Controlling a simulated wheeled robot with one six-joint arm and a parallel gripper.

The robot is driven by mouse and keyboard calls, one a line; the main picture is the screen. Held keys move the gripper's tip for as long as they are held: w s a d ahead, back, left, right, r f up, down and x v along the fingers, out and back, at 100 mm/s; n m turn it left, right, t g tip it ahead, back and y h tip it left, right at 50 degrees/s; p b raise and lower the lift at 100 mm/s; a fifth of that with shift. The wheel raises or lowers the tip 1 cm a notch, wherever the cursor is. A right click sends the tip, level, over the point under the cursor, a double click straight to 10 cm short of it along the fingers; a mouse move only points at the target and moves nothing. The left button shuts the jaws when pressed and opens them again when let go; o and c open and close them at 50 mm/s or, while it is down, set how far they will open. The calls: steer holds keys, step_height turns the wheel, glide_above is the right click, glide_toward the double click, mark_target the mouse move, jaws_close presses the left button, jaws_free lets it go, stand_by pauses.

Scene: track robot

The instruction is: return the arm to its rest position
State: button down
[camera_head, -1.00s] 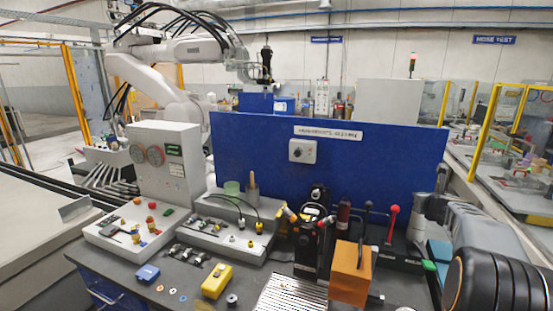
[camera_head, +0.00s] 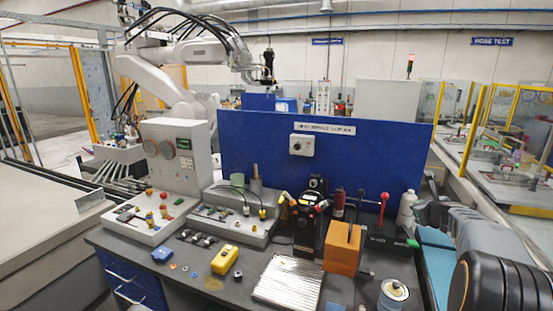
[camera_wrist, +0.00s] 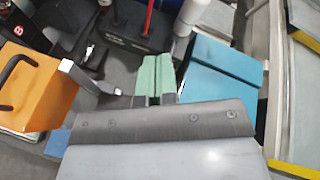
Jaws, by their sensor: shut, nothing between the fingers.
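My gripper (camera_wrist: 152,78) shows in the wrist view with its two green fingertips together, shut and empty. It is over the bench's right end, between the orange block (camera_wrist: 35,90) and a teal pad (camera_wrist: 215,78), with no object held. In the head view my grey and black arm (camera_head: 490,245) reaches in from the right edge, folded low beside the bench. It covers part of the bench's right side, and my gripper is hard to make out there.
The orange block (camera_head: 344,257) with its black handle, a red-knobbed lever (camera_head: 384,203) and a white bottle (camera_head: 406,207) stand near the arm. A round tin (camera_head: 393,296) is at the front edge. A blue panel (camera_head: 260,165) closes off the back. The ribbed metal plate (camera_head: 288,280) is bare.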

steer(key=s+a+f+n+g+y, duration=0.2)
steer(key=s+a+f+n+g, duration=0.15)
steer(key=s+a+n, duration=0.4)
steer(key=s+a+f+n+g+y, duration=0.25)
steer(key=s+a+f+n, duration=0.2)
steer(key=a+n, duration=0.5)
steer(key=s+a+n+g+h, duration=0.1)
steer(key=s+a+n, duration=0.4)
steer(key=s+n, duration=0.3)
steer(key=s+a+r+n+g+h, duration=0.1)
steer(key=s+a+n, duration=0.4)
steer(key=s, duration=0.6)
steer(key=n, duration=0.2)
steer(key=shift+s+a+r+n+h, duration=0.15)
steer(key=shift+s+a+n+h, duration=0.05)
steer(key=shift+a+n+h, duration=0.2)
